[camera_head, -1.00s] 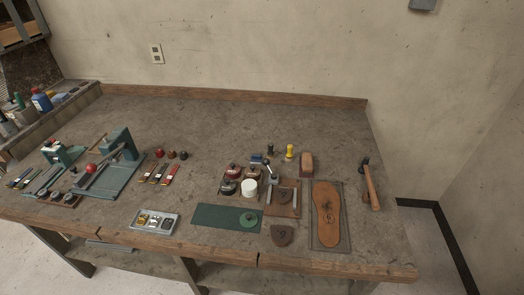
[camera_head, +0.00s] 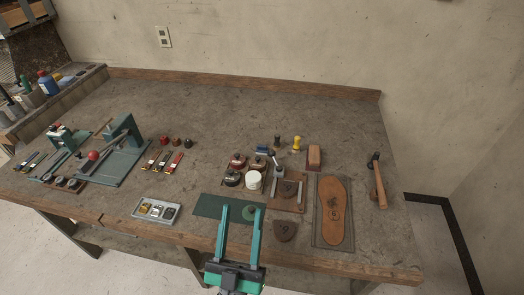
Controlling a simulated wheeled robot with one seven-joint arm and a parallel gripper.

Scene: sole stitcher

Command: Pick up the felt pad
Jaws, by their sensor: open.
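A round green disc (camera_head: 248,212), which looks like the felt pad, lies on the right part of a dark green mat (camera_head: 206,208) near the table's front edge. My gripper (camera_head: 241,208) comes in from the bottom of the view. Its two teal fingers are spread apart, with nothing held between them. The disc shows between the fingertips, nearer the right one, which hides part of it. I cannot tell how high the fingertips are above the mat.
A brown heel piece (camera_head: 285,230) lies right of the mat, beside a sole on a board (camera_head: 334,210). A metal tray (camera_head: 156,210) stands to the left. Several round tins and a white jar (camera_head: 254,180) stand behind. The table's back is clear.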

